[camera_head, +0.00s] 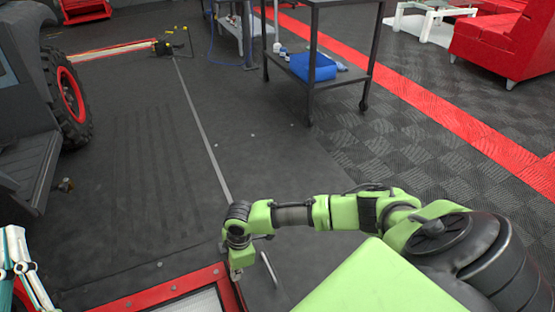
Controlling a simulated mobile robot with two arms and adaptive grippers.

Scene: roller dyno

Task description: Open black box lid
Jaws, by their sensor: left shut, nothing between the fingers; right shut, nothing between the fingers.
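No black box or lid can be made out for certain. My green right arm reaches in from the right, and its wrist bends down at the lower middle. My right gripper (236,275) is at the end of it, small and shut, with nothing seen in it. It is just over or beside the right edge of a red-framed panel (165,293), which the bottom of the picture cuts off. I cannot tell whether it touches the frame. A short grey bar (269,269) is just right of the gripper. My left gripper is not in view.
A vehicle with a black, red-rimmed wheel (70,95) stands at the left. White and teal tubes (18,262) show at the lower left. A wheeled dark cart (312,85) holds a blue item. Red seats (500,45) are at the back right. The middle floor is clear.

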